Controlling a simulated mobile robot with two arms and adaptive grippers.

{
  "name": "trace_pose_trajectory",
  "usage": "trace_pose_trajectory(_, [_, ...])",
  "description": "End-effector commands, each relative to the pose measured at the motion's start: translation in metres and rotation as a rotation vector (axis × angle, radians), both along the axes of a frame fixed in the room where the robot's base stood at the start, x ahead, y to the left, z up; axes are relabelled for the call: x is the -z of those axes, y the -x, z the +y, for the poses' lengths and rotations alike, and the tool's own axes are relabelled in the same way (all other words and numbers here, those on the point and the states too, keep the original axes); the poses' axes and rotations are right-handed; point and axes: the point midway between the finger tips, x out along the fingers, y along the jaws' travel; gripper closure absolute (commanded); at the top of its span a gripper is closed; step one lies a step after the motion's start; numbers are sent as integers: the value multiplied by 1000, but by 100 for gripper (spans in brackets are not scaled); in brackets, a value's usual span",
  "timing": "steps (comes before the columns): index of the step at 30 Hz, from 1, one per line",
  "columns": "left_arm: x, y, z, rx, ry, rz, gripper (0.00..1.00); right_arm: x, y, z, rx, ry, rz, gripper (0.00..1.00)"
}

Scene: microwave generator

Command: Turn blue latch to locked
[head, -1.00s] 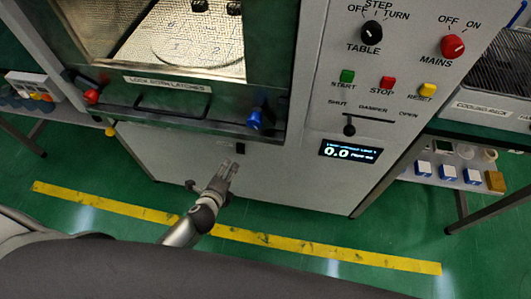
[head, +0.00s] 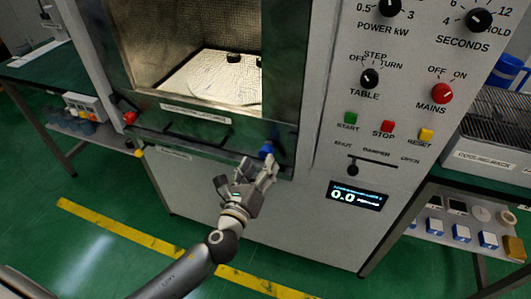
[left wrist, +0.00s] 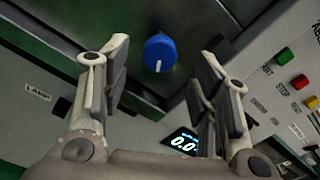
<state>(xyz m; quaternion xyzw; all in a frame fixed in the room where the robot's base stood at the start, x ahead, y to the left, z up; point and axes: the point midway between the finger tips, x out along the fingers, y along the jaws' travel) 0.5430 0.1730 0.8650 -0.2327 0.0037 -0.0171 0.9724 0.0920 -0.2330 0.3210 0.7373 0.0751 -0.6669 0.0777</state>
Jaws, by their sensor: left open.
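The blue latch (head: 266,150) is a round blue knob at the lower right corner of the microwave door. In the left wrist view the blue latch (left wrist: 160,53) shows a white mark on its lower edge and lies beyond the fingertips, between them. My left gripper (head: 260,170) is open just below and in front of the latch; the left wrist view shows its two fingers (left wrist: 160,75) apart with nothing between them. I cannot tell from the head view whether a finger touches the latch. A red latch (head: 130,118) sits at the door's lower left corner. My right gripper is not in view.
The door handle (head: 195,128) runs between the latches. The control panel to the right holds the damper slider (head: 353,169), buttons and a lit display (head: 357,195). A cooling rack (head: 490,145) stands on the right bench. The floor in front is clear.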

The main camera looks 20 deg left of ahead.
Motion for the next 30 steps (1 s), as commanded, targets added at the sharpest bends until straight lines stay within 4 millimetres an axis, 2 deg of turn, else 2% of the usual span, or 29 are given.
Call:
trace_pose_trajectory(3, [-1,-21,-1,-2,0,-1,45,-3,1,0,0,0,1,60])
trace_pose_trajectory(9, [0,-45,-2,0,1,-1,45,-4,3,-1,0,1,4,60])
trace_pose_trajectory(15, [0,-54,-2,-1,1,0,45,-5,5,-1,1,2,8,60])
trace_pose_trajectory(22, [0,-54,-2,0,1,1,45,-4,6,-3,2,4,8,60])
trace_pose_trajectory(23, [0,-54,-2,0,1,1,46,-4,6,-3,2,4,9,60])
trace_pose_trajectory(30, [1,-54,-1,-2,1,1,77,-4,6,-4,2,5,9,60])
